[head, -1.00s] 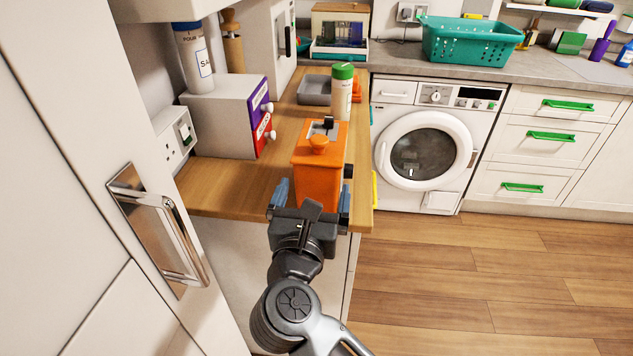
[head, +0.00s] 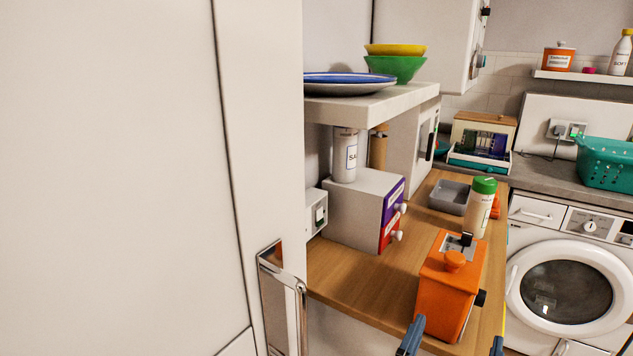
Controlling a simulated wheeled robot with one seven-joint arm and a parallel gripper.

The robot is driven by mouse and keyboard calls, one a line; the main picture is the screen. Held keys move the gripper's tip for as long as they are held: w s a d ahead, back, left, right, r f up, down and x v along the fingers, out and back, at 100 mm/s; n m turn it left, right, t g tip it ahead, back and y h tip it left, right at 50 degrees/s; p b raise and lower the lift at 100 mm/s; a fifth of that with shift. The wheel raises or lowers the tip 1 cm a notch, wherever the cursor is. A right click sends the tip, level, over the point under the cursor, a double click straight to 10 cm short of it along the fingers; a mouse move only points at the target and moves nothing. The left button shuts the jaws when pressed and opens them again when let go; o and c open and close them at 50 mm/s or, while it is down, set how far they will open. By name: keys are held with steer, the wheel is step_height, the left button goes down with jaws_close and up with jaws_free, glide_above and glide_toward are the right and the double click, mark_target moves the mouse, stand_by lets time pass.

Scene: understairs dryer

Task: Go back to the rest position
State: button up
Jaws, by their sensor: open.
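My gripper (head: 453,341) shows only as two blue fingertips at the bottom edge of the head view. The fingertips are spread wide, one on each side near the base of an orange lidded box (head: 445,300). The box stands upright on the wooden counter (head: 345,275). I cannot tell whether the fingers touch it. The rest of my arm is out of view.
A tall white door with a metal handle (head: 285,300) fills the left. A small drawer unit (head: 365,213), a green-capped bottle (head: 481,208) and a grey tray (head: 449,196) stand on the counter. A shelf (head: 375,104) overhangs it. A washing machine (head: 565,285) stands at right.

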steer(key=s+f+m+y, duration=0.2)
steer(key=s+m+y, duration=0.9)
steer(key=s+m, duration=1.9)
steer(key=s, duration=0.3)
steer(key=shift+s+d+f+m+y, duration=0.25)
steer(key=shift+d+m+y, duration=0.05)
